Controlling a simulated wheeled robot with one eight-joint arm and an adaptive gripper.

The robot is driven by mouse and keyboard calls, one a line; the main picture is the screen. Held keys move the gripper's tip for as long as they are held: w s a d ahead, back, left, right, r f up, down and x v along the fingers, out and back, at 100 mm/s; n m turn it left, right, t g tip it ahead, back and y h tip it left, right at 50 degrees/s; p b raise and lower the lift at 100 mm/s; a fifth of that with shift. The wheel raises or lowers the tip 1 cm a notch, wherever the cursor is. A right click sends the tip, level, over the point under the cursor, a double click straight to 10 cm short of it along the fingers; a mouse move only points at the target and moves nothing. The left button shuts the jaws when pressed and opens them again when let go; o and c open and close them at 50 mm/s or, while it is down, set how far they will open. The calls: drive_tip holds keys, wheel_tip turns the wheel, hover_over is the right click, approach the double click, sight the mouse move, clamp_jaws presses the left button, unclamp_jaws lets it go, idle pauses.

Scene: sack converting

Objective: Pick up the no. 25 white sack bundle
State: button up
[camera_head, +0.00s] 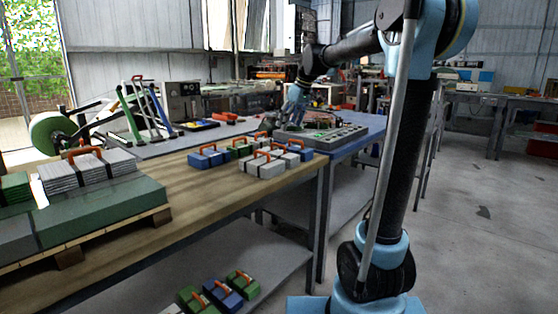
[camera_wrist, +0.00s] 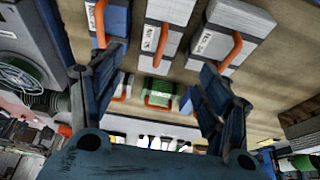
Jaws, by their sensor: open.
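White sack bundles with orange handles (camera_head: 262,165) sit at the near right corner of the wooden table in the head view. In the wrist view two whitish bundles fill the top, a middle one (camera_wrist: 166,35) and a right one (camera_wrist: 232,38), each with a label strip.
Blue bundles (camera_head: 205,158) and a green bundle (camera_wrist: 158,92) stand close by. A grey tray (camera_head: 335,136) lies on the blue bench. A large stack on a pallet (camera_head: 110,210) is at left. More bundles (camera_head: 220,291) lie on the lower shelf. The wooden tabletop (camera_head: 195,195) is bare in front.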

sight(279, 152)
drive_tip(key=x, duration=1.6)
drive_tip(key=shift+s+f, duration=0.1)
drive_tip(key=shift+f, duration=0.15)
drive_tip(key=c, duration=0.9)
